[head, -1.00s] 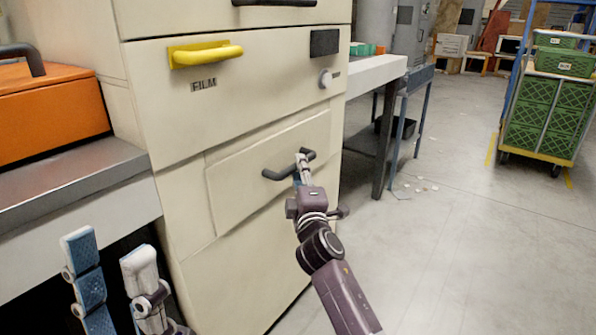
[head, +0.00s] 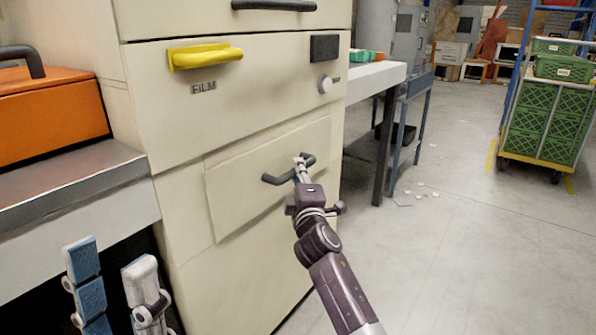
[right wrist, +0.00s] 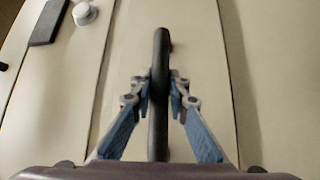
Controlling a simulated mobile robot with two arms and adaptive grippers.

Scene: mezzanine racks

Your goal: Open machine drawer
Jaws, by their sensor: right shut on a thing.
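The cream machine (head: 180,120) has a lower drawer front (head: 235,190) with a dark bar handle (head: 274,180). The panel looks flush or nearly so; I cannot tell if there is a small gap. My right gripper (head: 301,165) is shut on this handle, with its arm reaching up from below. In the right wrist view the dark handle (right wrist: 159,60) runs between the blue-padded fingers, near its middle. My left gripper (head: 112,252) is at the lower left, fingers apart and empty, below the grey ledge.
Above are a yellow handle (head: 205,56) marked FILM, a white knob (head: 325,85) and a dark plate (head: 324,47). An orange box (head: 45,120) sits on the grey ledge (head: 75,180) at left. A white-topped table (head: 375,80) stands at right.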

